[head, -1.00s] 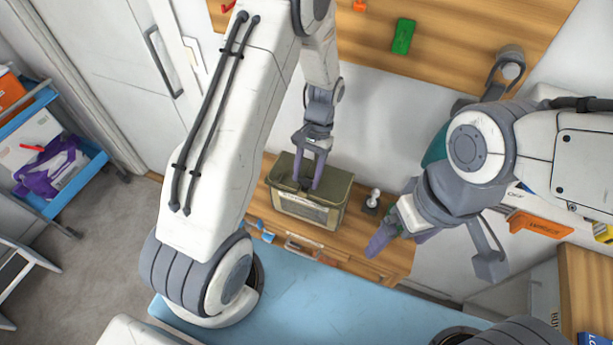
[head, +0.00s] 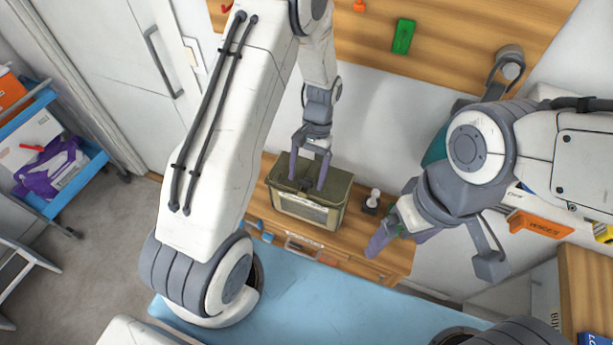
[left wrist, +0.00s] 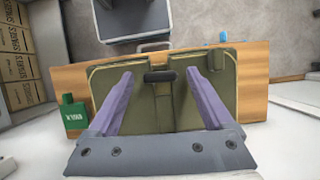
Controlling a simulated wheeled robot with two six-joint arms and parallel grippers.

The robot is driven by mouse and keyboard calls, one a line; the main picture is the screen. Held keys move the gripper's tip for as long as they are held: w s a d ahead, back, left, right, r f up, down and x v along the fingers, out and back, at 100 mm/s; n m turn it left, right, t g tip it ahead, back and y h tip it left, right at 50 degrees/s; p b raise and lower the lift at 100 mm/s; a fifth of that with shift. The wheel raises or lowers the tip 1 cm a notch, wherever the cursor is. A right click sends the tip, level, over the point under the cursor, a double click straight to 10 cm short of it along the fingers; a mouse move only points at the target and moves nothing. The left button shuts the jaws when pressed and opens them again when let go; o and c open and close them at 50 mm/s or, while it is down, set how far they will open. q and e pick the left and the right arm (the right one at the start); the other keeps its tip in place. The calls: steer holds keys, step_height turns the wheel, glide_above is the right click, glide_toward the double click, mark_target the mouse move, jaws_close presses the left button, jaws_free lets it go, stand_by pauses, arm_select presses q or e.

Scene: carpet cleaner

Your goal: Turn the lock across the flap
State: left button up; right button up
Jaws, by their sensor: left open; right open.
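An olive-green box (head: 335,190) stands on the wooden worktop (head: 388,265). In the left wrist view I look down on its lid, the flap (left wrist: 165,115), with a dark lock bar (left wrist: 160,76) near the far edge, lying crosswise in the picture. My left gripper (head: 308,181) is over the lid, its purple fingers spread. In the left wrist view the fingers (left wrist: 160,72) stand on either side of the lock, apart from it. I cannot tell whether the tips touch the lid. My right gripper (head: 398,245) is open and empty, off to the right of the box.
A small grey-white knobbed object (head: 372,200) stands right of the box. A light-blue surface (head: 310,300) lies in front. A blue cart (head: 50,160) with a purple item stands far left.

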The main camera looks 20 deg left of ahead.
arm_select(q)
steer(key=p+v, duration=0.3)
steer(key=v, duration=0.1)
steer(key=shift+s, duration=0.1)
steer(key=shift+p+v, duration=0.85)
steer(key=shift+v, duration=0.2)
steer(key=shift+p+v, duration=1.05)
steer(key=shift+v, duration=0.4)
